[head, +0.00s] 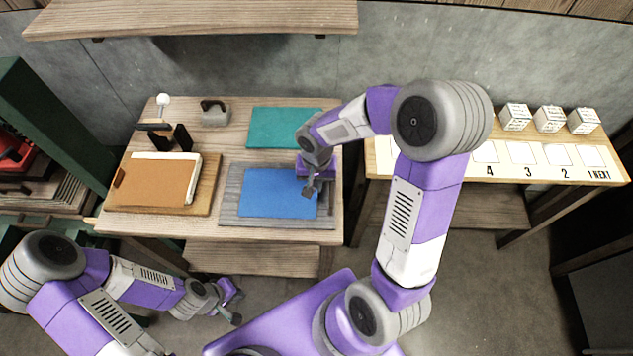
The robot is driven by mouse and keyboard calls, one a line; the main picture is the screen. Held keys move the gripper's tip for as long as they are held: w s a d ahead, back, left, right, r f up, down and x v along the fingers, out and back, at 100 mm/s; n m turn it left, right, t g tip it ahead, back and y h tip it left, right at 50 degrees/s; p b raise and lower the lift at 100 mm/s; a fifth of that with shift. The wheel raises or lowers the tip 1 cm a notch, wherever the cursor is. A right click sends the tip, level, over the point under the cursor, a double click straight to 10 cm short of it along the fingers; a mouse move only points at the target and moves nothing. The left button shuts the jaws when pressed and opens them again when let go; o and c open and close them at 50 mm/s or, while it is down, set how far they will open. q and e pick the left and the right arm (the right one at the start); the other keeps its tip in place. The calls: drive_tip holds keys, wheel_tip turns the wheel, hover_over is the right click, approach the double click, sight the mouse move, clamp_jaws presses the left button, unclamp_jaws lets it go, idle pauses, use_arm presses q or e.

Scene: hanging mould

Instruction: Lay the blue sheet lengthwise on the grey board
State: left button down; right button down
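The blue sheet (275,194) lies flat on the grey board (231,205), with its long side along the board's long side. Grey board shows around the sheet's visible edges. My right gripper (311,188) is over the right end of the sheet and hides its upper right corner. Whether its fingers are open or touch the sheet cannot be made out. My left gripper (238,305) is low in front of the table, away from the sheet, with its fingers apart and nothing between them.
A teal sheet (280,126) lies behind the board. A brown panel in a wooden frame (153,182) is to the left. A grey block with a dark handle (215,112) stands behind. A side table (560,172) at right holds white cubes and numbered cards. A shelf (190,18) hangs above.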

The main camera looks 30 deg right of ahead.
drive_tip(key=c, duration=1.3)
unclamp_jaws()
drive_tip(key=shift+c, duration=0.2)
drive_tip(key=shift+r, duration=0.2)
wheel_tip(320, 180, up, 12)
drive_tip(key=p, duration=0.3)
drive_tip(key=shift+f, duration=0.1)
